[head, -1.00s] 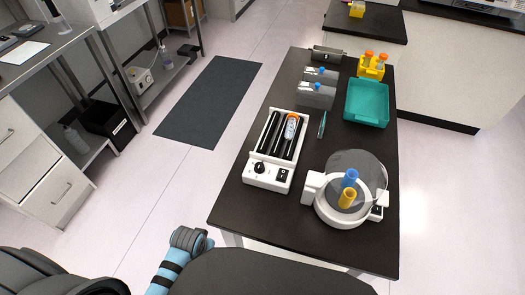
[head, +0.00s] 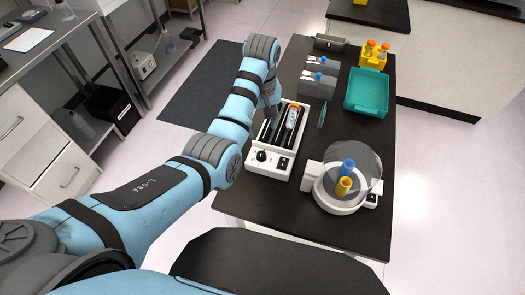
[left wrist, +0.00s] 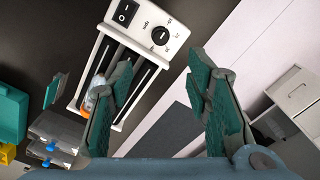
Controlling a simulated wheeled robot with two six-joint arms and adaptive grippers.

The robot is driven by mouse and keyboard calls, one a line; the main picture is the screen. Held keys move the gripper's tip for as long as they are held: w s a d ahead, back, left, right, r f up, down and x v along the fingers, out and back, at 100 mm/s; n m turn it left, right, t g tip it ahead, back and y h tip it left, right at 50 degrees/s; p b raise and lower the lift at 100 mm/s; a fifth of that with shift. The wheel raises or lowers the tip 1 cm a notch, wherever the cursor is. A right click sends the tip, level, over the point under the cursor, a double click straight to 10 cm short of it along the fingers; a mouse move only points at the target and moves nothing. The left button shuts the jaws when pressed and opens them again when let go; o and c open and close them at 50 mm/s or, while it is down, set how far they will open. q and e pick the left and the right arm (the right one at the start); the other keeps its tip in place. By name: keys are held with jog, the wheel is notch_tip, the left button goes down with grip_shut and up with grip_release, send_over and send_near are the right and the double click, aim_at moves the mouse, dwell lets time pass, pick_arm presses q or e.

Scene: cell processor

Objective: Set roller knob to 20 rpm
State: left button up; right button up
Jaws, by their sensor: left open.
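The roller (head: 271,146) is a white unit with black rollers on the dark table, with a bottle (head: 291,118) with an orange top lying on it. Its black roller knob (head: 261,156) is on the front panel, left of a black switch. In the left wrist view the knob (left wrist: 160,36) is near the top, with a dial scale around it. My left gripper (head: 269,111) hangs over the far left end of the roller. In the left wrist view the left gripper (left wrist: 167,75) is open and empty, its green-padded fingers apart below the knob. My right gripper is not in view.
A round white device with a clear lid (head: 349,172) stands right of the roller. Behind are grey racks (head: 318,86), a teal tray (head: 367,94) and a yellow rack (head: 372,55). A steel bench (head: 62,50) stands at the left.

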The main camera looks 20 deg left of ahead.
aim_at(261, 154)
pick_arm(q)
notch_tip(261, 154, down, 14)
jog(key=b, duration=0.3)
jog(key=shift+f, duration=0.1)
